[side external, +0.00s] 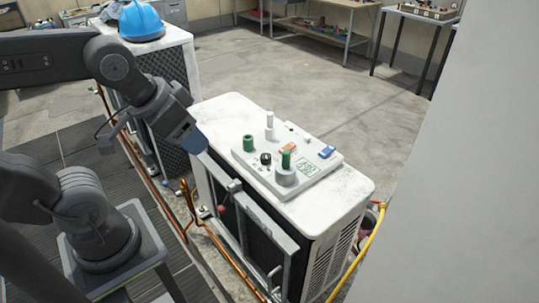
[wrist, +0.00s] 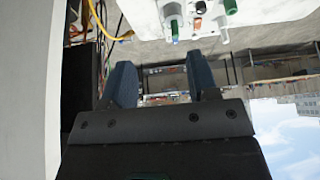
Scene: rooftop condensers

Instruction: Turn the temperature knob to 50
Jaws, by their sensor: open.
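A white control panel (side external: 252,170) lies on top of a white condenser unit (side external: 345,195). A small black knob (side external: 265,158) with markings around it sits near the panel's front edge; I cannot read its setting. The black knob also shows at the top of the wrist view (wrist: 200,7). A small display (side external: 307,168) on the panel is too small to read. My gripper (side external: 198,142) is open and empty, left of the panel and apart from it. In the wrist view its two blue fingers (wrist: 158,64) are spread, with the panel beyond them.
Around the knob stand a green cylinder (side external: 249,143), a pale post (side external: 269,122), a grey cylinder with a green peg (side external: 286,173) and a blue switch (side external: 327,152). A second condenser (side external: 175,70) bears a blue hard hat (side external: 141,20). Copper pipes (side external: 187,205) run below.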

